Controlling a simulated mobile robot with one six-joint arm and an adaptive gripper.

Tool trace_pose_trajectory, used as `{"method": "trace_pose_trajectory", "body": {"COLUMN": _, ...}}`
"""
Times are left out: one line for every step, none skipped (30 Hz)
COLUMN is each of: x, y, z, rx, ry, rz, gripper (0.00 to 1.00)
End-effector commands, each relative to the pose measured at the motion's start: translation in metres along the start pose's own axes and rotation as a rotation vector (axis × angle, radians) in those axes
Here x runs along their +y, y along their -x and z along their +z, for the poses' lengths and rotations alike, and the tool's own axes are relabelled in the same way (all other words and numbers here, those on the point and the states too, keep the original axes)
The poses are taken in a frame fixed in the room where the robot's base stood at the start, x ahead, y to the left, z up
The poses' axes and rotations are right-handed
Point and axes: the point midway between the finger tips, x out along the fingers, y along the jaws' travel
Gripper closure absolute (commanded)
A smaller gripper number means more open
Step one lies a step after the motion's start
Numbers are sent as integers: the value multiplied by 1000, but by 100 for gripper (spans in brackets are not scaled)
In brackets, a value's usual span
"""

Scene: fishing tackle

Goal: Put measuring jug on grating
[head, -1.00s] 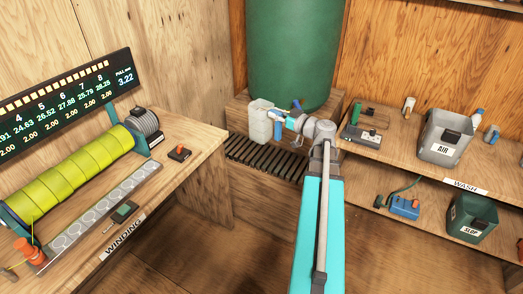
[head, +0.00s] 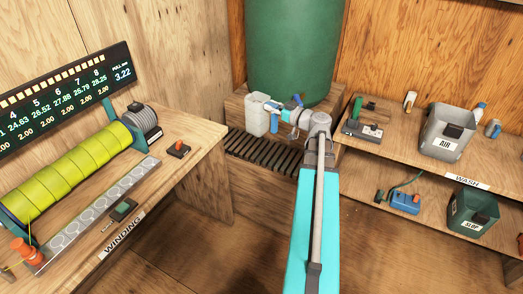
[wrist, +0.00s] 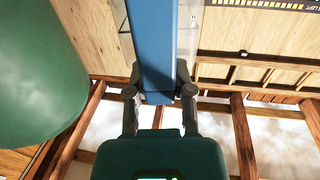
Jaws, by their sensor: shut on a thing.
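The measuring jug (head: 256,118) is a pale, translucent container, roughly upright, at the back left end of the grating. My gripper (head: 273,107) reaches it from the right. In the wrist view my gripper (wrist: 159,92) is shut on the jug's blue handle (wrist: 152,45), with clear jug edges just showing on both sides of it. The grating (head: 270,153) is a row of dark slats below the green tank. I cannot tell whether the jug's base touches the grating.
The green tank (head: 293,45) stands on a wooden block close behind the jug. The winding bench (head: 195,150) is on the left. The wash shelf (head: 410,150), with a grey AIR bin (head: 447,132), is on the right. The grating's middle and right look clear.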

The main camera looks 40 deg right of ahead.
Motion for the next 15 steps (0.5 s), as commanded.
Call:
{"method": "trace_pose_trajectory", "body": {"x": 3, "y": -3, "z": 8, "rx": 1, "ry": 0, "rz": 5, "gripper": 100}}
{"method": "trace_pose_trajectory", "body": {"x": 5, "y": -4, "z": 11, "rx": 1, "ry": 0, "rz": 9, "gripper": 100}}
{"method": "trace_pose_trajectory", "body": {"x": 7, "y": -7, "z": 16, "rx": 0, "ry": 0, "rz": 16, "gripper": 100}}
{"method": "trace_pose_trajectory", "body": {"x": 9, "y": -9, "z": 20, "rx": 0, "ry": 0, "rz": 22, "gripper": 100}}
{"method": "trace_pose_trajectory", "body": {"x": 11, "y": -11, "z": 24, "rx": 1, "ry": 0, "rz": 28, "gripper": 100}}
{"method": "trace_pose_trajectory", "body": {"x": 15, "y": -14, "z": 30, "rx": 1, "ry": 0, "rz": 37, "gripper": 100}}
{"method": "trace_pose_trajectory", "body": {"x": 17, "y": -17, "z": 35, "rx": 1, "ry": 0, "rz": 45, "gripper": 100}}
{"method": "trace_pose_trajectory", "body": {"x": 20, "y": -19, "z": 40, "rx": 1, "ry": 0, "rz": 52, "gripper": 100}}
{"method": "trace_pose_trajectory", "body": {"x": 24, "y": -23, "z": 47, "rx": 1, "ry": 0, "rz": 64, "gripper": 100}}
{"method": "trace_pose_trajectory", "body": {"x": 27, "y": -25, "z": 52, "rx": 1, "ry": 0, "rz": 72, "gripper": 100}}
{"method": "trace_pose_trajectory", "body": {"x": 30, "y": -28, "z": 57, "rx": 1, "ry": 0, "rz": 81, "gripper": 100}}
{"method": "trace_pose_trajectory", "body": {"x": 34, "y": -32, "z": 64, "rx": 0, "ry": 0, "rz": 93, "gripper": 100}}
{"method": "trace_pose_trajectory", "body": {"x": 37, "y": -35, "z": 69, "rx": 0, "ry": 0, "rz": 101, "gripper": 100}}
{"method": "trace_pose_trajectory", "body": {"x": 40, "y": -38, "z": 74, "rx": 0, "ry": 0, "rz": 111, "gripper": 100}}
{"method": "trace_pose_trajectory", "body": {"x": 43, "y": -41, "z": 81, "rx": 0, "ry": 0, "rz": 122, "gripper": 100}}
